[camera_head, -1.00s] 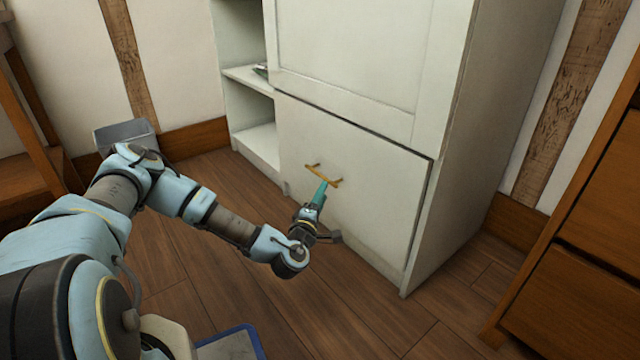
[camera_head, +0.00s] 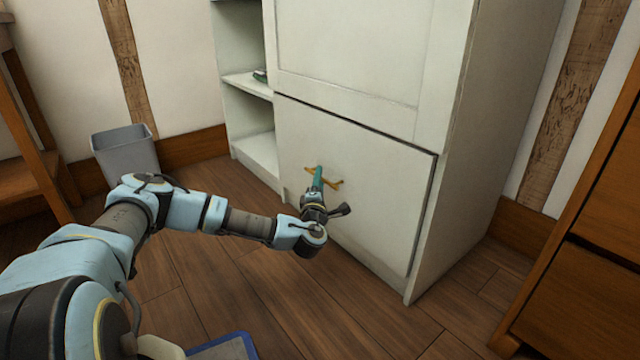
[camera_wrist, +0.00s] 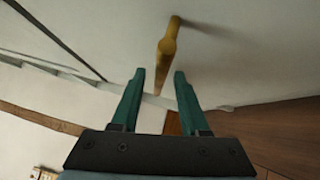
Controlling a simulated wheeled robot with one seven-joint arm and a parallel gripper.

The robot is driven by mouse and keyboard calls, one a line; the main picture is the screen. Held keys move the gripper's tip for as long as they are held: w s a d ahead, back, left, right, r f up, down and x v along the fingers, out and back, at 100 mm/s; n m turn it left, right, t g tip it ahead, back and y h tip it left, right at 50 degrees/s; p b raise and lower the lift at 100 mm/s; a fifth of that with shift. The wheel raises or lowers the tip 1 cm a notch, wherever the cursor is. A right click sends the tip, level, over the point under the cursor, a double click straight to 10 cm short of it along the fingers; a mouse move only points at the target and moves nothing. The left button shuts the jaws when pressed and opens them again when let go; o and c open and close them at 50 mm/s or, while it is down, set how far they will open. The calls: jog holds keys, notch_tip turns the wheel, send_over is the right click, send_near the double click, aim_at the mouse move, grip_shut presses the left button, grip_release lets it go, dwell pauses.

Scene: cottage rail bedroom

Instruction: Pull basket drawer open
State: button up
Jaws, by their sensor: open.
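The basket drawer (camera_head: 385,205) is the large plain lower front of the white cabinet. It looks shut, with a dark gap along its top and right edges. Its brass bar handle (camera_head: 334,184) is partly hidden by my gripper (camera_head: 318,172) in the head view. In the wrist view the handle (camera_wrist: 167,48) runs lengthwise from the panel into the space between the teal fingers of my gripper (camera_wrist: 158,78). The fingers are open, one on each side of the handle's near end, with a gap visible on both sides. I see no contact.
Open shelves (camera_head: 250,115) form the cabinet's left side. A grey bin (camera_head: 125,155) stands by the wall at left. A wooden chest of drawers (camera_head: 580,260) stands at right. The wooden floor (camera_head: 345,315) in front of the drawer is clear.

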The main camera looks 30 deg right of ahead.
jog(key=shift+w+d, duration=0.2)
jog(key=shift+w, duration=0.1)
jog(key=shift+c, duration=0.3)
grip_shut()
dwell(1.0)
